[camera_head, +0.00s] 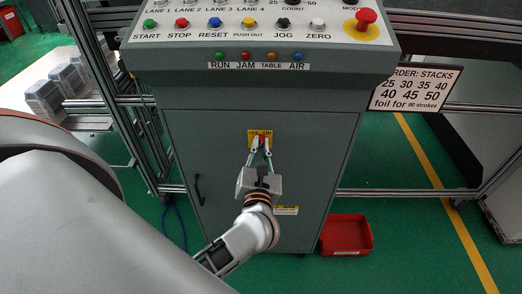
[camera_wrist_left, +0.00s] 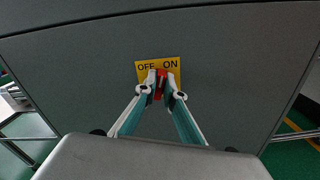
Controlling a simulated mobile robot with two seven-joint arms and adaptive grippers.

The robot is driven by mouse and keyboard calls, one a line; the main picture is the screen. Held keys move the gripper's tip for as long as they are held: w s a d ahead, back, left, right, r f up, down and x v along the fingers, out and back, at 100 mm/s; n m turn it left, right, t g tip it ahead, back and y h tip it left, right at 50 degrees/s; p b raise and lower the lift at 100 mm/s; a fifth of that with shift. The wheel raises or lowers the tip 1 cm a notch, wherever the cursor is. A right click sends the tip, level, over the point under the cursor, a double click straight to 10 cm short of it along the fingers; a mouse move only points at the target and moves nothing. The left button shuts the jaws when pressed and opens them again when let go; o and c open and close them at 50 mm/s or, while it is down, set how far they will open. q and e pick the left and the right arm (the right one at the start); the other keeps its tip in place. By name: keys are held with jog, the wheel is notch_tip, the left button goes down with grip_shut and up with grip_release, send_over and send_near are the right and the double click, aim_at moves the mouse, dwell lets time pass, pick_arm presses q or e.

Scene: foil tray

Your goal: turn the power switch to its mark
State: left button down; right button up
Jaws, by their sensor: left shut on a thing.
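The power switch is a red handle (camera_wrist_left: 160,84) on a yellow plate (camera_wrist_left: 174,64) marked OFF at the left and ON at the right. The plate (camera_head: 254,133) sits on the grey cabinet front in the head view. My left gripper (camera_head: 261,145) reaches up to the plate from below. In the left wrist view its two fingers (camera_wrist_left: 160,88) are shut on the red handle, one on each side. The handle stands nearly upright, with its top between the two words. The fingers hide part of the handle. My right gripper is in neither view.
Above is the sloped panel with several buttons and a red emergency knob (camera_head: 366,17). A black cabinet handle (camera_head: 199,189) is at the left. A red bin (camera_head: 346,235) stands on the green floor at the right. A sign (camera_head: 414,88) hangs right of the cabinet.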

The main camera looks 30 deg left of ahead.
pick_arm(q)
jog(key=n+b, duration=1.2)
jog(key=shift+s+a+n, duration=0.15)
jog(key=shift+a+n, duration=0.1)
jog(key=shift+n, duration=0.15)
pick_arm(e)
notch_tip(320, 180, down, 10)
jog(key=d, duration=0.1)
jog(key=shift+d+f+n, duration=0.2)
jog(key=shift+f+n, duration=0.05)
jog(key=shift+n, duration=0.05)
